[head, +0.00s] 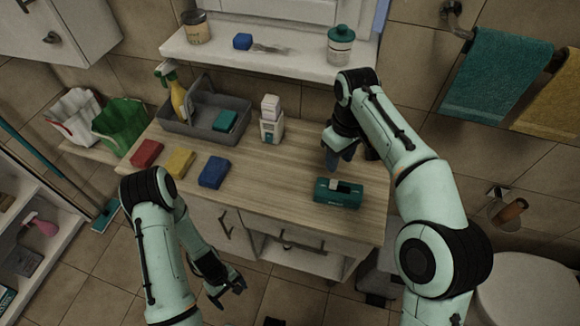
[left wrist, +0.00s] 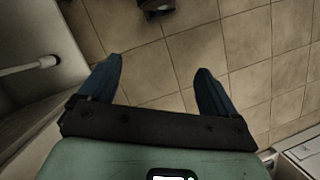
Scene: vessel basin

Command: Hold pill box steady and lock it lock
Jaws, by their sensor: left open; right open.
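The teal pill box (head: 338,199) lies on the wooden counter near its front right edge. A light latch-like piece shows on its top, and I cannot tell whether it is locked. My right gripper (head: 334,160) is just above and behind the pill box, pointing down, apart from it and open. My left gripper (head: 228,291) is low in front of the counter, below its top and well away from the pill box. In the left wrist view my left gripper (left wrist: 158,85) has its fingers spread with only floor tiles between them.
Red (head: 147,153), yellow (head: 180,163) and blue (head: 213,172) sponges lie on the counter's left part. A grey caddy (head: 205,117) and a white bottle (head: 271,128) stand behind. The counter between blue sponge and pill box is clear.

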